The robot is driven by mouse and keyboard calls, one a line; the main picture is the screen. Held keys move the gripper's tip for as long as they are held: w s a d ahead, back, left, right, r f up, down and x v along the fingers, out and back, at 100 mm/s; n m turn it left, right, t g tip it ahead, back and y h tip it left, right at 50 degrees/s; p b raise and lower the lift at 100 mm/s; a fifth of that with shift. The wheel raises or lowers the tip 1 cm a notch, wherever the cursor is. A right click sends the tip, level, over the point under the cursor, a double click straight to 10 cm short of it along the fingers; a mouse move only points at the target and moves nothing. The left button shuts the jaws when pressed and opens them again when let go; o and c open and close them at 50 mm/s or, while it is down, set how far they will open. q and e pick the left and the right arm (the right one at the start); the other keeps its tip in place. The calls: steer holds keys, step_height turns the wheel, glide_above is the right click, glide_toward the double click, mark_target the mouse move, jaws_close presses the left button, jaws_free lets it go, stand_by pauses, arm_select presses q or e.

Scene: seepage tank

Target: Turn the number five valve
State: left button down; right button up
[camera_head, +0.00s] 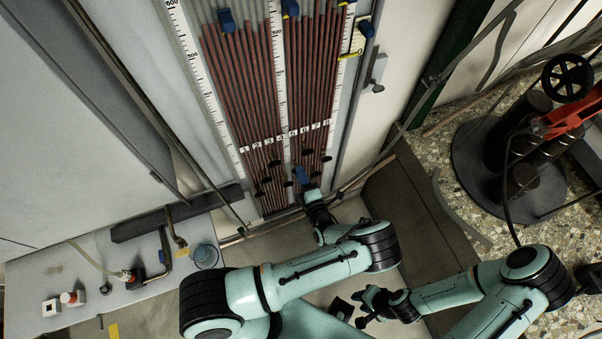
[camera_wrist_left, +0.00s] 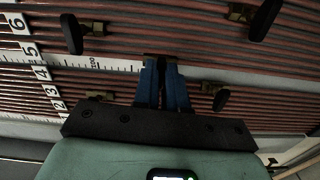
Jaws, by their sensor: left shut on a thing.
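The tube board (camera_head: 270,110) has numbered labels and dark valve handles near its lower end. My left gripper (camera_head: 302,176) is at the lower middle of these valves. In the left wrist view its blue fingers (camera_wrist_left: 163,85) are close together, shut on a valve beside the white scale, in line with the number 5 label (camera_wrist_left: 29,50). The fingers hide most of this valve; a bit of its brass fitting shows at the tips. Other black valve handles (camera_wrist_left: 72,34) stand apart from the fingers. My right gripper (camera_head: 364,307) is open and empty, low and away from the board.
More valve handles (camera_wrist_left: 265,20) lie close around the left fingers. A grey bench (camera_head: 150,285) with small fittings stands at lower left. A round dark base with a black handwheel (camera_head: 567,77) is at right. Open floor shows beyond the trough.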

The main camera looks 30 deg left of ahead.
arm_select(q)
steer(key=shift+m, duration=0.3)
arm_select(e)
steer(key=shift+w+r, duration=0.1)
steer(key=shift+r, duration=0.05)
arm_select(q)
steer(key=shift+f, duration=0.1)
steer(key=c, duration=1.2)
jaws_free()
